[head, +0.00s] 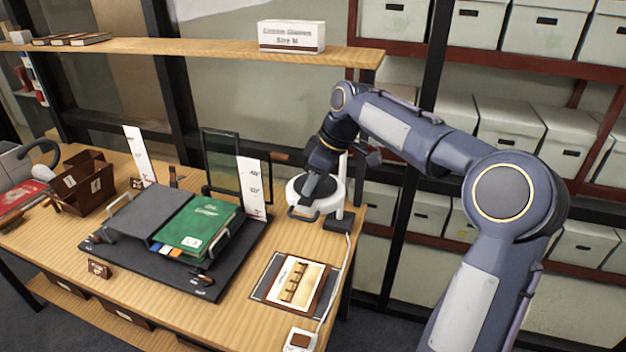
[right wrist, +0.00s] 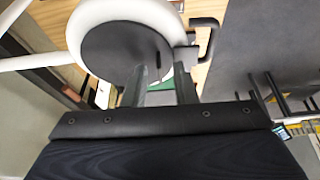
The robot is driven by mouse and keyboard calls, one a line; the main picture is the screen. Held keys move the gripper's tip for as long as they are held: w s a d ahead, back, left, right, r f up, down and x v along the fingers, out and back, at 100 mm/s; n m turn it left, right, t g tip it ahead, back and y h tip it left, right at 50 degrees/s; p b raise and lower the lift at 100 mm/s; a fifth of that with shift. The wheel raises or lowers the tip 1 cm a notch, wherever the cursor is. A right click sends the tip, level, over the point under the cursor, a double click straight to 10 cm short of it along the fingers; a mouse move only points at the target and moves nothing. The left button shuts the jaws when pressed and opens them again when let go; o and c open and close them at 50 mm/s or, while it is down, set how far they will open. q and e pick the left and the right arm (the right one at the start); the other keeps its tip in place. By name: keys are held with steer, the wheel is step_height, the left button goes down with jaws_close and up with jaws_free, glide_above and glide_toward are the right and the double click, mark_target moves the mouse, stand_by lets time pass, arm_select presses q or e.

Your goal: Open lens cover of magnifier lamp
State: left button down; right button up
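The magnifier lamp has a white round head (head: 331,204) over the right end of the desk, on a white post (head: 342,165). In the right wrist view its white ring (right wrist: 82,18) surrounds a dark disc, the lens cover (right wrist: 125,55), which fills the ring. A black loop handle (right wrist: 212,38) stands out at the ring's right side; it also shows in the head view (head: 301,215). My right gripper (right wrist: 160,72) is open, its two fingers apart at the ring's near edge, with nothing seen between them. Contact cannot be told. My left gripper is out of view.
A black stand (head: 150,272) holds a green book (head: 196,226) left of the lamp. A framed card (head: 297,283) lies on the desk in front of it. A shelf (head: 215,50) with a white box (head: 291,36) runs above. Archival boxes (head: 510,125) fill the right racks.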

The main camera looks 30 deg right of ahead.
jaws_close()
stand_by(1.4)
